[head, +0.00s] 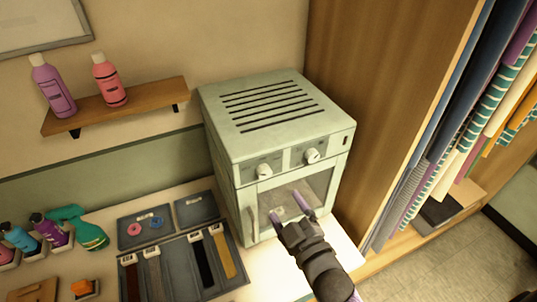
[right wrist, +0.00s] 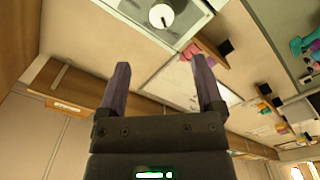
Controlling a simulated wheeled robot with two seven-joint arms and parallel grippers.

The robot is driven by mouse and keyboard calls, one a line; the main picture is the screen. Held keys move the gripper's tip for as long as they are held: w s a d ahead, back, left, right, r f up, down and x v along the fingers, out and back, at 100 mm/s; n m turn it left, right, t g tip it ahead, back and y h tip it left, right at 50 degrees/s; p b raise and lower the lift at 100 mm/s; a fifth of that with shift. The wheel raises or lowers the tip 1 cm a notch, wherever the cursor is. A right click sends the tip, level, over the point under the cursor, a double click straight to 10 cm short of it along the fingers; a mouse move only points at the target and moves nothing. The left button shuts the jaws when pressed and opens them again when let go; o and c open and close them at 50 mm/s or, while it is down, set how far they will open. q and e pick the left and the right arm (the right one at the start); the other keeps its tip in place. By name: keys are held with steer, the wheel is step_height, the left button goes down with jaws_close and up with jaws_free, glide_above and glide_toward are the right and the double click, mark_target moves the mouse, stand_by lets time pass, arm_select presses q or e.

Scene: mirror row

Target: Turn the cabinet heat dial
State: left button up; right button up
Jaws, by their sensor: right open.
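The pale green cabinet (head: 285,170) stands on the counter with a slotted top and a glass door in front. Two white dials sit above the door, a left dial (head: 264,170) and a right dial (head: 312,156). My right gripper (head: 286,204) is open, its two purple fingers in front of the glass door and below the dials, with nothing between them. In the right wrist view, one white round dial (right wrist: 161,16) shows near the top edge, beyond the open fingertips (right wrist: 160,65) and apart from them; which dial it is I cannot tell. My left gripper is out of view.
Left of the cabinet lie grey trays (head: 185,265) with strips, a green spray bottle (head: 85,229) and several small bottles. A wall shelf (head: 115,106) holds two bottles. A wooden side panel (head: 385,110) stands close on the right, with hanging towels (head: 450,140) beyond.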

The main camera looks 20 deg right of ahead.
mark_target(265, 175)
steer(key=w, duration=0.9)
steer(key=shift+w+a+f, duration=0.15)
steer(key=shift+w+a, duration=0.2)
steer(key=shift+a, duration=0.05)
jaws_close()
